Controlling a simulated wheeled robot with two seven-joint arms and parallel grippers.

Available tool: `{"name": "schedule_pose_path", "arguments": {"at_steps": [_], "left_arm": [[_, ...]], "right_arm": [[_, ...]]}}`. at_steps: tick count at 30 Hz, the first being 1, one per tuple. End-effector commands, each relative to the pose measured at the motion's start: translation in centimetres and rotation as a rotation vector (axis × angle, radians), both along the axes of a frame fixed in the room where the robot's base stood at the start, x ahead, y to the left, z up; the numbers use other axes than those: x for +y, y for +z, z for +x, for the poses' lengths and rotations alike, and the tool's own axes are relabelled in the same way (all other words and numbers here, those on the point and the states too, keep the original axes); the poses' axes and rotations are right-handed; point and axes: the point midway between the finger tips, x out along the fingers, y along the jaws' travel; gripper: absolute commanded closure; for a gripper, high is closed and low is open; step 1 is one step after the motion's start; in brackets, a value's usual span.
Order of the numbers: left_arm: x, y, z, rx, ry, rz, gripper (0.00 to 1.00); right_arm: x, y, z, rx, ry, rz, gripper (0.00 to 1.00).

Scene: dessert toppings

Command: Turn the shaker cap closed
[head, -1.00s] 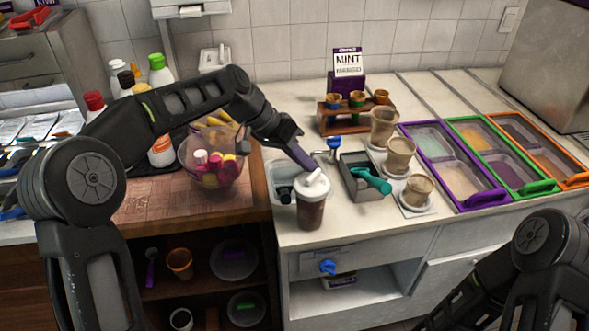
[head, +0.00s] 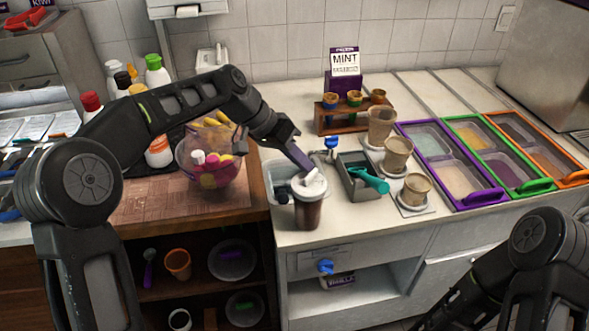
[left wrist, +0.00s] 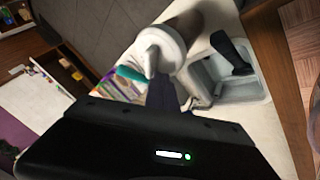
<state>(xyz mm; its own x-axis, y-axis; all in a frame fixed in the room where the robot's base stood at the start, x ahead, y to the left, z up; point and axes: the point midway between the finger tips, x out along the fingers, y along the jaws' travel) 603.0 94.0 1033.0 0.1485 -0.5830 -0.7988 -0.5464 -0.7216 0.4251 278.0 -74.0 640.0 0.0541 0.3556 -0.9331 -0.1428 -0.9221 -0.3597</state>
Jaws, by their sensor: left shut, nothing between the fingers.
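The shaker (head: 308,211) stands upright near the front edge of the white counter, with a dark brown body. Its white cap (head: 310,187) sits on top, with a short white spout or lever sticking up. My left gripper (head: 307,167) is shut and empty, its fingertips right at the cap's raised part. Whether they touch it I cannot tell. In the left wrist view the cap (left wrist: 160,48) shows just beyond the dark fingers (left wrist: 163,92). My right arm shows at the lower right of the head view, but its gripper is out of view.
A glass bowl (head: 212,160) sits on the wooden counter at left.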

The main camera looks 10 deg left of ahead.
Motion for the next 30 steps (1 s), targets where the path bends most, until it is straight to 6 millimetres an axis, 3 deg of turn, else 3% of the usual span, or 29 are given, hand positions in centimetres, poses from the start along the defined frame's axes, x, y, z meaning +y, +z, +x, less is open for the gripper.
{"name": "schedule_pose_path", "arguments": {"at_steps": [30], "left_arm": [[-0.3,0.0,-1.6,0.002,-0.001,0.0,1.0]], "right_arm": [[0.0,-1.3,0.0,-0.001,0.0,0.001,0.64]]}}
